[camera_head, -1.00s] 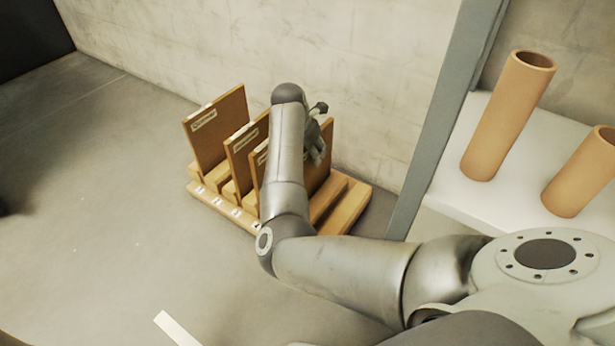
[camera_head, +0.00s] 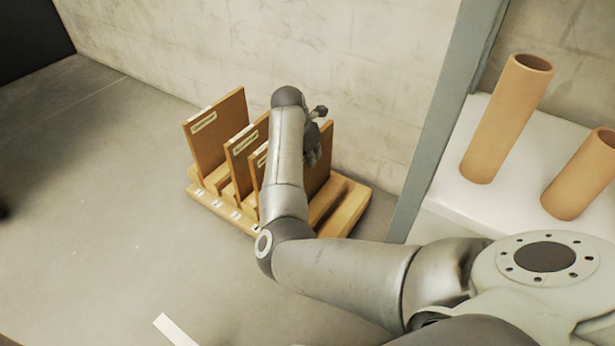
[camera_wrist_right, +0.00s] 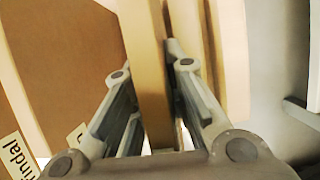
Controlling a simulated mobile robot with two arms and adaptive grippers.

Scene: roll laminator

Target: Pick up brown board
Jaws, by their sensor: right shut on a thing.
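Several brown boards stand upright in a slotted wooden rack on the floor in the head view. The left board (camera_head: 221,135) and the second board (camera_head: 243,160) carry white labels; a third is mostly hidden behind my right arm. The rightmost brown board (camera_head: 320,172) is partly covered by my arm and gripper. My right gripper (camera_head: 314,145) is at its upper part. In the right wrist view, the fingers (camera_wrist_right: 157,85) are shut on the narrow edge of this board (camera_wrist_right: 147,45), one on each side. A labelled board (camera_wrist_right: 60,70) stands to its left. My left gripper is not in view.
The wooden rack (camera_head: 340,212) stands close to the concrete wall (camera_head: 330,60). A grey post (camera_head: 435,130) and a white shelf (camera_head: 510,195) with two brown tubes (camera_head: 507,118) (camera_head: 583,175) are at the right. The floor at the left is clear.

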